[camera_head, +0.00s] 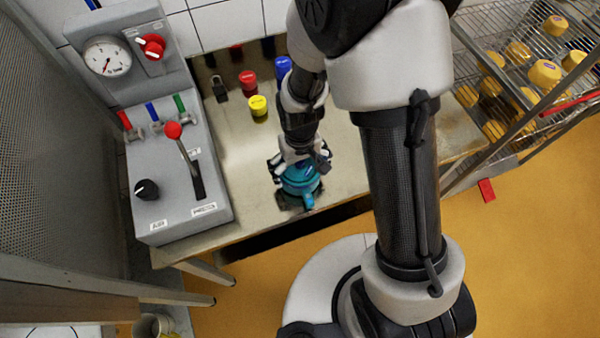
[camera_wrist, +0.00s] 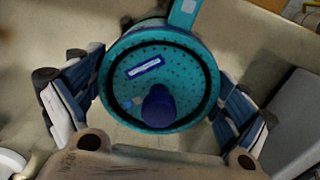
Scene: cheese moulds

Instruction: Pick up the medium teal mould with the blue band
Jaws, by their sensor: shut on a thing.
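The teal mould (camera_head: 300,184) is at the front part of the steel table, under my gripper (camera_head: 298,160). In the wrist view the mould (camera_wrist: 185,62) is round, with a perforated teal lid, a dark blue knob, a small blue label and a teal handle sticking out at the top. My gripper (camera_wrist: 160,100) has one finger pad on the left side of the mould and one on the right, shut on it. A blue band around its side is not clear to see. I cannot tell whether the mould touches the table.
Red (camera_head: 248,84), yellow (camera_head: 258,107) and blue (camera_head: 283,66) small containers and a dark padlock-like piece (camera_head: 219,89) stand farther back. A grey control box (camera_head: 180,190) with a lever borders the table's left. A wire rack (camera_head: 480,45) with yellow cheeses is at right.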

